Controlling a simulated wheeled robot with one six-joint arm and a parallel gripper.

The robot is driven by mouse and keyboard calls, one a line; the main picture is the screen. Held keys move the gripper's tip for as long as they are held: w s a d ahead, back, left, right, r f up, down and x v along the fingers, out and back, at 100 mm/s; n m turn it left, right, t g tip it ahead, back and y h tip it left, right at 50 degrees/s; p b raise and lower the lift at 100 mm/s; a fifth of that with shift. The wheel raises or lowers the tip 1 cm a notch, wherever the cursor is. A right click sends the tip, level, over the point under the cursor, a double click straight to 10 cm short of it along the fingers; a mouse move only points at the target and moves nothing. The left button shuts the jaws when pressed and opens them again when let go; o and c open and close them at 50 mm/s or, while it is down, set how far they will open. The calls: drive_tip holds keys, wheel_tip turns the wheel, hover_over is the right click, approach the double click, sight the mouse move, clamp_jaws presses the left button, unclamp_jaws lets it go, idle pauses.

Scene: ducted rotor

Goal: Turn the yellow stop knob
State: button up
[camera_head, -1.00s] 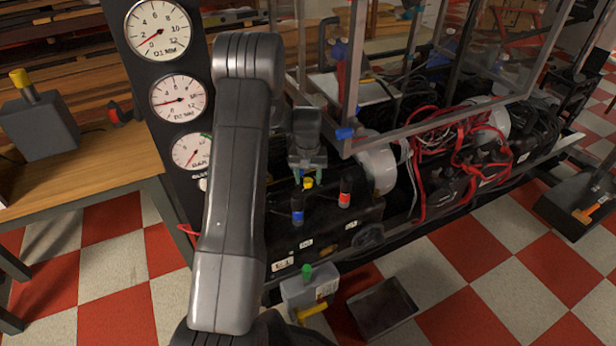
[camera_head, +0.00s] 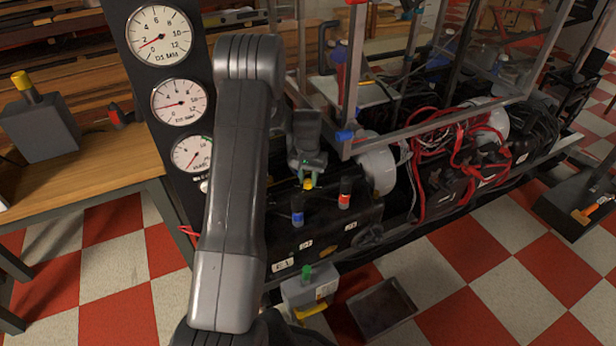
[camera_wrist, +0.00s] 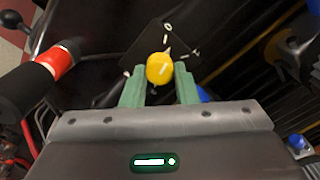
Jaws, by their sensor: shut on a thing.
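The yellow stop knob (camera_head: 308,184) sits on the top of the black control box (camera_head: 335,232), behind the blue and red knobs. In the wrist view the round yellow knob (camera_wrist: 160,68) lies between the tips of my green-padded fingers, with a dark marked plate around it. My gripper (camera_head: 309,172) points down over the knob and is shut on it. The knob's lower part is hidden from both views.
A blue-banded knob (camera_head: 298,211) and a red-banded knob (camera_head: 345,193) stand close in front. A clear-framed guard (camera_head: 345,90) and a white cylinder (camera_head: 378,168) are to the right. Gauges (camera_head: 178,102) stand left.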

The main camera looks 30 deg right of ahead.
drive_tip(key=m+p, duration=0.1)
drive_tip(key=m, duration=0.4)
drive_tip(key=shift+m, duration=0.3)
drive_tip(key=m, duration=0.5)
drive_tip(key=shift+s, duration=0.1)
drive_tip(key=m+p, duration=0.1)
drive_tip(key=m, duration=0.4)
drive_tip(key=shift+m, duration=0.4)
drive_tip(key=m, duration=0.4)
drive_tip(key=shift+s+m, duration=0.1)
drive_tip(key=shift+m, duration=0.3)
drive_tip(key=o, duration=1)
drive_tip(key=shift+r, duration=0.1)
